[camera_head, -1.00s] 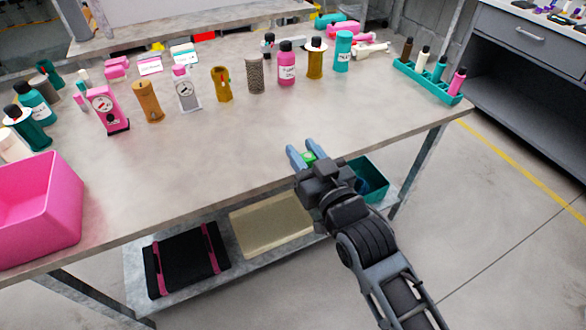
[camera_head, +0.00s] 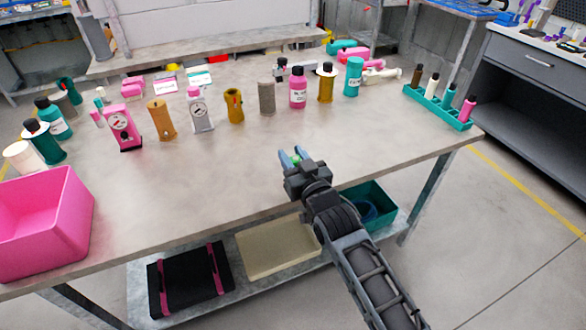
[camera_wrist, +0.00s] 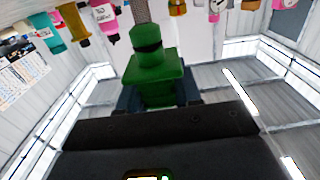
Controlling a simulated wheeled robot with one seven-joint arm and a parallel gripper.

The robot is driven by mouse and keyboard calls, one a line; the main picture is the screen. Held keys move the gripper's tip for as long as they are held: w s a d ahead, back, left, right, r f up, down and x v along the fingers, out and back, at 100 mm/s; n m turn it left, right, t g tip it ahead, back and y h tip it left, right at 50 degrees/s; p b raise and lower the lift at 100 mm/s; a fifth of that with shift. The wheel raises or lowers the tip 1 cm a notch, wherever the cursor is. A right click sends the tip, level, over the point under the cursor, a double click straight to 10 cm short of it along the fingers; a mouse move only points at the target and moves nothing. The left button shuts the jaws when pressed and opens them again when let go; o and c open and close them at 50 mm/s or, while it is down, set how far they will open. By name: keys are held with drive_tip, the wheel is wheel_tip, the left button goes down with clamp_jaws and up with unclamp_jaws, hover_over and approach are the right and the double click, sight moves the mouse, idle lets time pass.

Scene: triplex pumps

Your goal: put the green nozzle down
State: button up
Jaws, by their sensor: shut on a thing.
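My gripper (camera_head: 292,158) is over the front edge of the grey table (camera_head: 200,165), right of the middle. Its blue fingers are shut on the green nozzle (camera_head: 296,161), of which only a small patch shows in the head view. In the wrist view the green nozzle (camera_wrist: 153,68) stands out between the fingers, with a square block body and a round neck with a dark ring. I cannot tell its exact height above the table.
The table's front middle is clear. A row of bottles and tools, including a pink bottle (camera_head: 298,92) and a grey cylinder (camera_head: 267,98), stands further back. A pink bin (camera_head: 45,225) is at the left front and a teal rack (camera_head: 437,106) at the right.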

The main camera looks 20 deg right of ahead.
drive_tip(key=shift+f+b, duration=0.65)
drive_tip(key=shift+f, duration=1.25)
drive_tip(key=shift+f, duration=0.1)
drive_tip(key=shift+f, duration=0.15)
drive_tip(key=o, duration=1)
drive_tip(key=shift+o, duration=0.2)
drive_tip(key=shift+r, duration=0.3)
drive_tip(key=shift+s, duration=0.35)
drive_tip(key=s, duration=1.1)
drive_tip(key=shift+s+p, duration=0.2)
drive_tip(key=shift+p, duration=0.1)
